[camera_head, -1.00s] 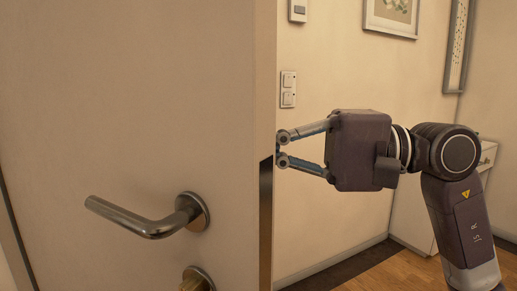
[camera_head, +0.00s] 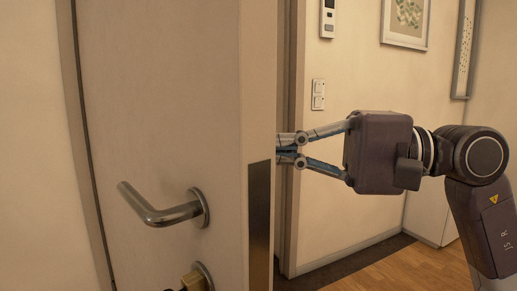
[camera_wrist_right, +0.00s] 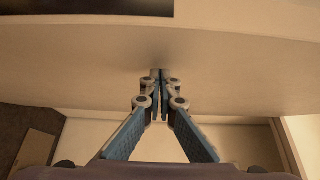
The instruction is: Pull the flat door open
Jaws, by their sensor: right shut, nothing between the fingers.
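The flat door (camera_head: 160,100) stands ajar on the left of the head view, with its free edge turned toward me. It carries a metal lever handle (camera_head: 165,210) and a lock below it. My right gripper (camera_head: 285,150) is behind the door's free edge, its fingertips partly hidden by the door. In the wrist view the gripper (camera_wrist_right: 158,85) is shut and empty, with its tips at or very near the door's pale face (camera_wrist_right: 230,60); I cannot tell whether they touch. My left gripper is not in view.
The door frame (camera_head: 291,230) stands just behind the free edge. The wall beyond has a switch plate (camera_head: 318,95), an intercom (camera_head: 327,18) and a framed picture (camera_head: 405,22). Wooden floor (camera_head: 400,272) is clear at lower right.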

